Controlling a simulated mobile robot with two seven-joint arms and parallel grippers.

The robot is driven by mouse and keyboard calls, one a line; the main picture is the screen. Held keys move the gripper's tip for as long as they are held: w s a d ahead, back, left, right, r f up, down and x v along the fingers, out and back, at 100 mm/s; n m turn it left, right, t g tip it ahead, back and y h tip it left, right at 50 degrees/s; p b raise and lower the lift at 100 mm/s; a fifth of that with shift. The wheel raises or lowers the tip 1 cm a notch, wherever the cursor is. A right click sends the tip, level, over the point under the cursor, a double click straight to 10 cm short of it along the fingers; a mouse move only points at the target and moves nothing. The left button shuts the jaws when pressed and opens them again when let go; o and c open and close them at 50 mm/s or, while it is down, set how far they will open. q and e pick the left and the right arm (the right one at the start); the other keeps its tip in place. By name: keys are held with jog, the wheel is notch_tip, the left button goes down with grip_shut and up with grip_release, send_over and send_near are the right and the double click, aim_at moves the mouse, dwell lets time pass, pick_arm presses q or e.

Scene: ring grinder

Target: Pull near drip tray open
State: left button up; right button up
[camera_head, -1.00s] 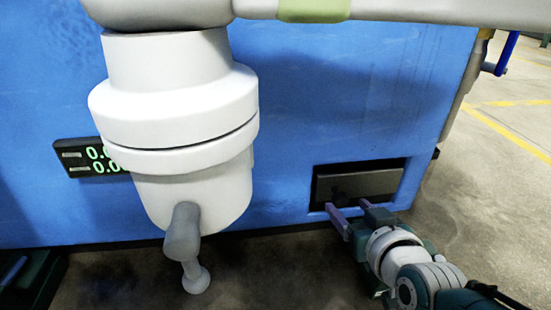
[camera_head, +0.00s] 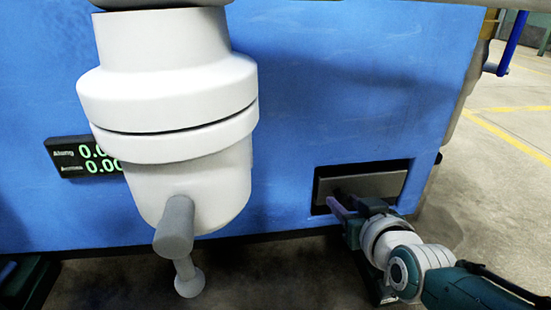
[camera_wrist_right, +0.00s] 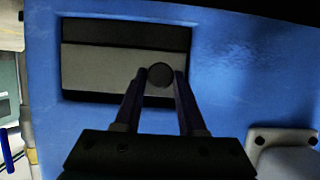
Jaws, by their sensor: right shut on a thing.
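The near drip tray (camera_head: 385,185) is a grey-fronted drawer set in a dark recess low in the blue machine wall, right of centre in the head view. In the right wrist view the tray front (camera_wrist_right: 95,70) fills the lower part of the recess, with a dark gap above it. A round dark knob (camera_wrist_right: 160,75) stands on its front. My right gripper (camera_head: 350,207) is at the tray front, and in the right wrist view its fingers (camera_wrist_right: 160,82) are shut on the knob, one on each side. My left gripper is not in view.
The blue machine wall (camera_head: 330,110) surrounds the recess. A large white cylinder with a grey handle (camera_head: 175,228) stands out at the left. A readout (camera_head: 82,157) is behind it. Concrete floor (camera_head: 290,275) is free below.

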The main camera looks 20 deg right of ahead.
grip_shut()
jog(key=shift+s, duration=0.1)
dwell(0.8)
